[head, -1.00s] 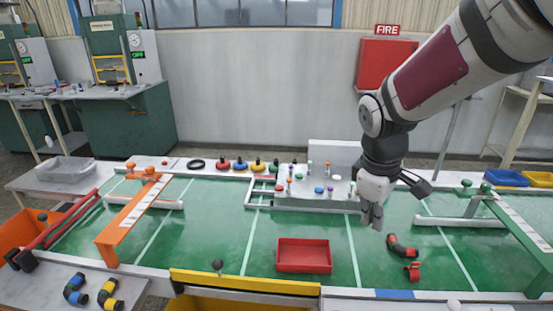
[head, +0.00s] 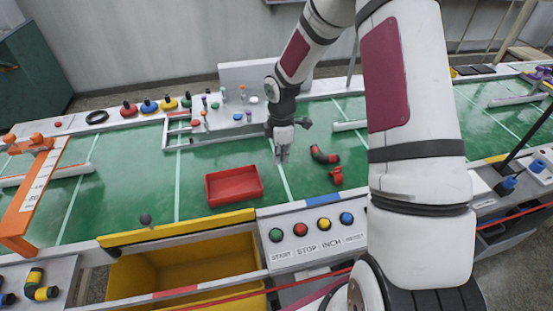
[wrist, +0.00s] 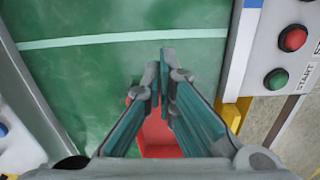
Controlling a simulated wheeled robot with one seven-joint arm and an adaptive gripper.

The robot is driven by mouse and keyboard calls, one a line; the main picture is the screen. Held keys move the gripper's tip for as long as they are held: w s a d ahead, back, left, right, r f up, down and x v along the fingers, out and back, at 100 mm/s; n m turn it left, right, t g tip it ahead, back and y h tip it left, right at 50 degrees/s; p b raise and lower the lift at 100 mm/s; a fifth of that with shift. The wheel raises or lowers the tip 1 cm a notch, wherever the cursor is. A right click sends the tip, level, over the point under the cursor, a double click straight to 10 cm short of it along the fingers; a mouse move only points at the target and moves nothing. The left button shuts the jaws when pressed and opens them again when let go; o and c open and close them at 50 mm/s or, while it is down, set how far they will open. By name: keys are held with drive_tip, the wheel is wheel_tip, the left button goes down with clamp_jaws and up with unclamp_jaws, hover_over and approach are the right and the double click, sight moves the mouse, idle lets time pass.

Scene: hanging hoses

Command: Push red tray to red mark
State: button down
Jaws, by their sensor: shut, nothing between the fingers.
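The red tray (head: 234,198) is a shallow open box lying on the green belt, just behind the yellow front edge. It looks empty. My gripper (head: 283,156) points down over the belt, right of the tray and slightly farther back, with a visible gap between them in the head view. In the wrist view the shut fingers (wrist: 165,60) hold nothing, and part of the red tray (wrist: 160,136) shows behind and between them. A red band (head: 176,291) is on the front rail at lower left; I cannot tell whether it is the red mark.
Red pipe pieces (head: 323,155) lie on the belt to the right of my gripper. A button panel (head: 318,232) and a yellow bin (head: 185,262) stand in front. A black ball knob (head: 145,219) is at front left.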

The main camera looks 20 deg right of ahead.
sight(211, 190)
wheel_tip(211, 190, down, 8)
drive_tip(key=shift+f, duration=0.15)
drive_tip(key=a, duration=0.2)
drive_tip(key=shift+w+a+r+p, duration=0.2)
drive_tip(key=shift+w+a+p, duration=0.1)
drive_tip(key=shift+w+a, duration=0.15)
drive_tip(key=shift+a, duration=0.45)
drive_tip(key=shift+a, duration=0.1)
drive_tip(key=w+a+b, duration=0.1)
drive_tip(key=a+b, duration=0.1)
drive_tip(key=a, duration=0.3)
drive_tip(key=w+a+b, duration=0.2)
drive_tip(key=a, duration=0.4)
drive_tip(key=w+a+b, duration=0.1)
drive_tip(key=a+b, duration=0.1)
drive_tip(key=a, duration=0.4)
drive_tip(key=shift+w+a+f, duration=0.1)
drive_tip(key=shift+w+f, duration=0.05)
drive_tip(key=shift+w, duration=0.2)
drive_tip(key=shift+a, duration=0.45)
drive_tip(key=shift+d, duration=0.1)
